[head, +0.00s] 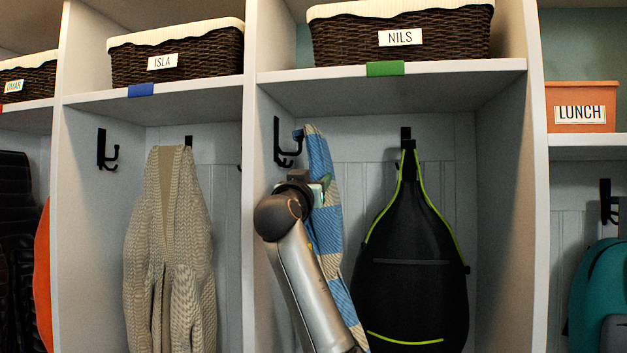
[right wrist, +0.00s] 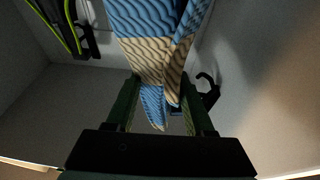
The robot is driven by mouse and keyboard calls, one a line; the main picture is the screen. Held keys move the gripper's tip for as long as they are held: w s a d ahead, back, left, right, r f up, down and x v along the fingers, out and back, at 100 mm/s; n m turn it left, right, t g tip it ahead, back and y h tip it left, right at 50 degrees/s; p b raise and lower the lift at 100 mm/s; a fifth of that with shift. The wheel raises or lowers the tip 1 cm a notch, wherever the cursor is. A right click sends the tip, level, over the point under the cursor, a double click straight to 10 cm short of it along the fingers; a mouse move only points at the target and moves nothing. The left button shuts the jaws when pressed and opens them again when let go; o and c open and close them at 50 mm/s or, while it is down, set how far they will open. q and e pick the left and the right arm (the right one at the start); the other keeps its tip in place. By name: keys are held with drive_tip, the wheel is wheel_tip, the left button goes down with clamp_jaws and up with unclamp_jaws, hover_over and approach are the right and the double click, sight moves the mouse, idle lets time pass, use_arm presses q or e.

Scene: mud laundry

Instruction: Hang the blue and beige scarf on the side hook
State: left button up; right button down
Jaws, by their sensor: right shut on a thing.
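The blue and beige scarf (head: 322,170) hangs lengthwise in the cubby labelled NILS. My right gripper (head: 312,190) is shut on it below its upper end. The black side hook (head: 284,145) is on the cubby's left wall, just left of the scarf's top. A small blue part at the top reaches the hook's prong; I cannot tell whether it is around it or only in front. In the right wrist view the scarf (right wrist: 150,55) runs between the fingers of the gripper (right wrist: 163,108), and the hook (right wrist: 209,92) shows close beside it. My left gripper is not in view.
A black bag with lime edging (head: 415,240) hangs on the back hook, right of the scarf. A shelf (head: 440,80) with the NILS basket (head: 400,36) is above. The divider wall (head: 250,200) is close on the left; a beige cardigan (head: 170,250) hangs beyond it.

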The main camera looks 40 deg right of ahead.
drive_tip(key=shift+f, duration=0.3)
drive_tip(key=shift+c, duration=1)
unclamp_jaws()
drive_tip(key=shift+s, duration=0.1)
drive_tip(key=shift+s+a+f+b, duration=0.15)
drive_tip(key=shift+s+a+b, duration=0.15)
drive_tip(key=shift+a+b, duration=0.25)
drive_tip(key=shift+r+b+v, duration=0.2)
drive_tip(key=shift+b+v, duration=0.4)
drive_tip(key=shift+v, duration=0.4)
drive_tip(key=shift+r+b+v, duration=0.25)
drive_tip(key=shift+b+v, duration=0.3)
drive_tip(key=shift+v, duration=0.4)
drive_tip(key=s+a+b, duration=0.3)
drive_tip(key=s+a, duration=0.2)
drive_tip(key=a, duration=0.1)
drive_tip(key=shift+f, duration=0.2)
